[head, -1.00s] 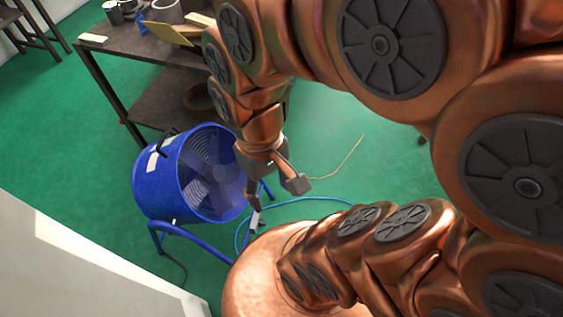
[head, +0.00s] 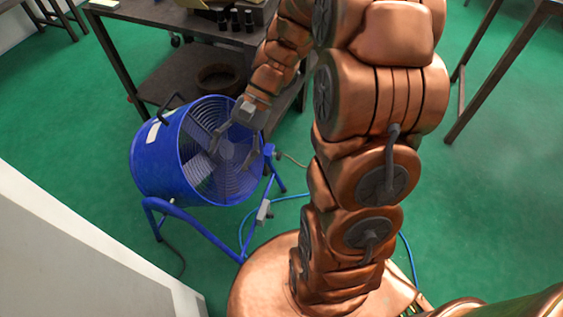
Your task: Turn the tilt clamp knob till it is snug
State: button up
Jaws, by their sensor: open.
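A blue drum fan (head: 160,170) stands on a blue tubular stand (head: 188,223) on the floor, its grille facing right. A small blue knob (head: 269,151) shows at the fan's right side, near the top of the stand's right leg; I take it to be the tilt clamp knob. My gripper (head: 233,156) is open and empty, with its fingers spread and pointing down. In the picture it overlaps the fan's grille, just left of the knob. I cannot tell the depth gap between fingers and fan. No finger is around the knob.
A dark workbench (head: 180,28) with a lower shelf stands behind the fan. A grey box (head: 264,212) sits on the stand, and a blue cable (head: 243,232) runs over the green floor. A pale wall or panel (head: 70,240) is at lower left.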

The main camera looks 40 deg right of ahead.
jog(key=w+d+f+m+t+y+b, duration=0.35)
jog(key=w+d+f+m+b, duration=0.2)
jog(key=w+f, duration=0.5)
jog(key=m+t+h+b, duration=0.2)
jog(key=m+t+b, duration=1.2)
jog(key=b, duration=0.2)
send_near(277, 155)
jog(key=w+f, duration=0.1)
jog(key=b+x, duration=0.2)
jog(key=x, duration=0.5)
jog(key=shift+w+f, duration=0.2)
jog(key=shift+w, duration=0.2)
jog(key=shift+m, duration=0.25)
jog(key=c, duration=1.1)
